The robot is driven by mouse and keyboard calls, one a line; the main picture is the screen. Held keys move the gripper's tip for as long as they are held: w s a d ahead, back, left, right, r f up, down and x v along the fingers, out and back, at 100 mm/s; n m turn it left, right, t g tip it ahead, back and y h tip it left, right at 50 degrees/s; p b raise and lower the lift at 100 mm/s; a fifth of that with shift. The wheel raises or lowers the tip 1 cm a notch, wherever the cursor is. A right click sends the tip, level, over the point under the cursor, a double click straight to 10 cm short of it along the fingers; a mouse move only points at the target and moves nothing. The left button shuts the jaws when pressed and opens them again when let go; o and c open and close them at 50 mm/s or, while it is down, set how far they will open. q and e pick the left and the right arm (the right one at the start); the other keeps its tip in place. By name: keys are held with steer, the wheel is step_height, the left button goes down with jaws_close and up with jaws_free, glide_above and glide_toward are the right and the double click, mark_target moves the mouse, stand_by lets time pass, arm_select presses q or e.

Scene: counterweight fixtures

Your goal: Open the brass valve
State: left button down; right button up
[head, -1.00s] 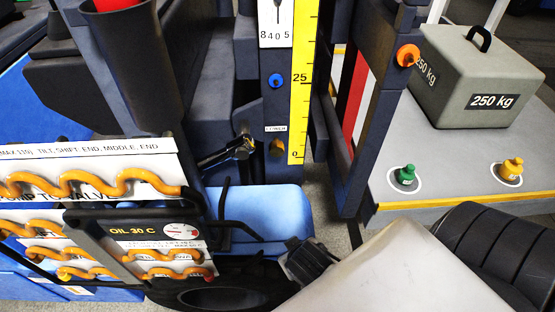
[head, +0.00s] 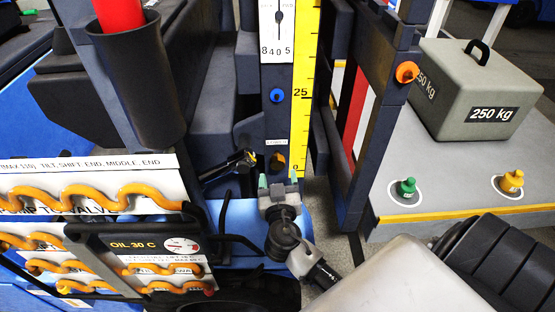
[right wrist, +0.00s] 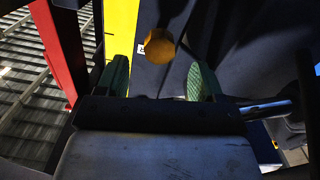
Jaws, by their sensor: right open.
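The brass valve is a round, yellow-brown knob (head: 277,162) on the dark column, under a small white label. It also shows in the right wrist view (right wrist: 160,48), ahead of the fingers and between them. My right gripper (head: 278,181) is just below the knob in the head view, pointing up at it. In the right wrist view its two green fingertips (right wrist: 160,78) are spread apart, with nothing between them. No contact with the knob shows. My left gripper is not in view.
A blue knob (head: 277,95) sits higher on the column, beside a yellow scale (head: 305,80). A dark lever (head: 228,167) reaches close to the valve from the left. A 250 kg weight (head: 475,90) rests on the platform at right.

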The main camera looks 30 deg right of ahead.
mark_target(278, 166)
steer(key=p+x, duration=0.1)
steer(key=x, duration=0.5)
steer(key=shift+w+d, duration=0.1)
steer(key=shift+w, duration=0.05)
steer(key=shift+c, duration=0.2)
steer(key=c, duration=0.9)
